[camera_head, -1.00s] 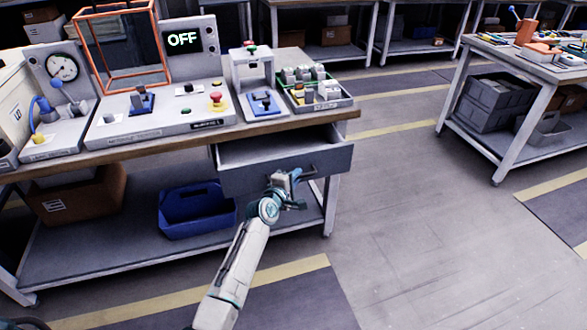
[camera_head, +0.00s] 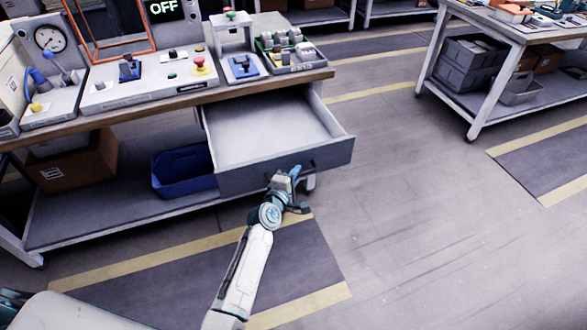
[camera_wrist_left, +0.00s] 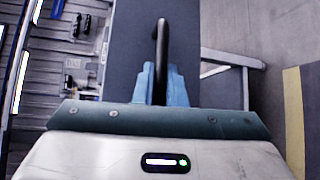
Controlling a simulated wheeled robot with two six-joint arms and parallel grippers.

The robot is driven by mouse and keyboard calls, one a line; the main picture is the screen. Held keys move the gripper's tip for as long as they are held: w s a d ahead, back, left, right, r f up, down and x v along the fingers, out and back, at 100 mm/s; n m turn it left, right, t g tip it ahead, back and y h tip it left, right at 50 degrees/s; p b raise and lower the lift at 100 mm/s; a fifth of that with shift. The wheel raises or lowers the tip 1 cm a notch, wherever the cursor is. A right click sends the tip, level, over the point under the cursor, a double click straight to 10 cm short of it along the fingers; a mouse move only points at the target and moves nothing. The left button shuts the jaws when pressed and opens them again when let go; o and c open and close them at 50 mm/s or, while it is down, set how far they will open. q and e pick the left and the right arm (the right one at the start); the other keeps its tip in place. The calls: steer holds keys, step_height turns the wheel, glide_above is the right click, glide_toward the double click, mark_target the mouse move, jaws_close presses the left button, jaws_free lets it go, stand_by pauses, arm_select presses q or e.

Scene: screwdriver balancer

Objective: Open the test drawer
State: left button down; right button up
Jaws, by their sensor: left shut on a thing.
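The test drawer (camera_head: 265,130) is a grey drawer pulled well out from under the workbench top, and its inside looks empty. Its dark front panel (camera_head: 235,180) faces me. My left gripper (camera_head: 290,176) is at the front panel, shut on the drawer's dark handle. In the left wrist view the handle (camera_wrist_left: 161,45) stands between the blue fingers (camera_wrist_left: 160,82), and the drawer front fills the middle. The fingers hide part of the handle. My right gripper is not in view.
The workbench top holds a control panel with a red button (camera_head: 200,66), a gauge box (camera_head: 49,38) and a parts tray (camera_head: 285,52). A blue bin (camera_head: 183,170) and a brown box (camera_head: 75,160) sit on the lower shelf. The floor to the right is clear.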

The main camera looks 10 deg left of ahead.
arm_select(q)
steer(key=c, duration=1.5)
jaws_free()
steer(key=shift+v, duration=5.4)
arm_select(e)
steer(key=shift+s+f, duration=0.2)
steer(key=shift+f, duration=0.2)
